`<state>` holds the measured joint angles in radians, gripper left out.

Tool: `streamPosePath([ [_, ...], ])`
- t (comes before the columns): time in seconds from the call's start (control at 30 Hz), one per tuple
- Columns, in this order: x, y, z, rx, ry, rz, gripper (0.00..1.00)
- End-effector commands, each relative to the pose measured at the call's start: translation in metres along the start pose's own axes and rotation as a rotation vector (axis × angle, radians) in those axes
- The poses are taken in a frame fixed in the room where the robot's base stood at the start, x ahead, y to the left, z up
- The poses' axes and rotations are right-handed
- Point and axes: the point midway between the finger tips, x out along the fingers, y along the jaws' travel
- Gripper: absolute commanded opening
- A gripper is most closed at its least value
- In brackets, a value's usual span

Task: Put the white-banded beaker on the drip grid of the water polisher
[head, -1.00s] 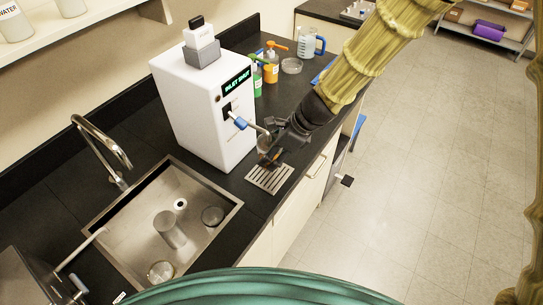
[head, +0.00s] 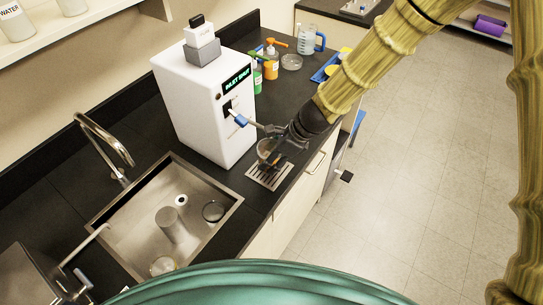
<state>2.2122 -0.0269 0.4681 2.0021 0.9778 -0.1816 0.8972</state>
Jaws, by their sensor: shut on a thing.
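My gripper (head: 278,153) is shut on a small clear beaker (head: 265,148), at the front of the white water polisher (head: 205,112). The beaker looks close to upright, below the spout with the blue fitting. Its white band cannot be made out at this size, and the gripper fingers hide its right side. The slatted metal drip grid (head: 266,177) lies on the counter at the polisher's foot, just under and in front of the beaker. Whether the beaker touches the grid cannot be told.
A steel sink (head: 140,225) with several vessels lies left of the grid, its tap (head: 100,140) behind. Bottles (head: 270,68), a petri dish (head: 292,62) and a blue-handled jug (head: 308,40) stand beyond the polisher. The counter's front edge is close to the grid's right.

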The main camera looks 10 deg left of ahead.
Motion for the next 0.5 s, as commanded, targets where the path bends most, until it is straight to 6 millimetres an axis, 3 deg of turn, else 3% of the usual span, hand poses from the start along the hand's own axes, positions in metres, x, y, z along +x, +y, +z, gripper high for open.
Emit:
streamPosePath([
  [0.5, 0.0088, 0.0000, -0.0050, 0.000, 0.000, 0.000, 0.16],
])
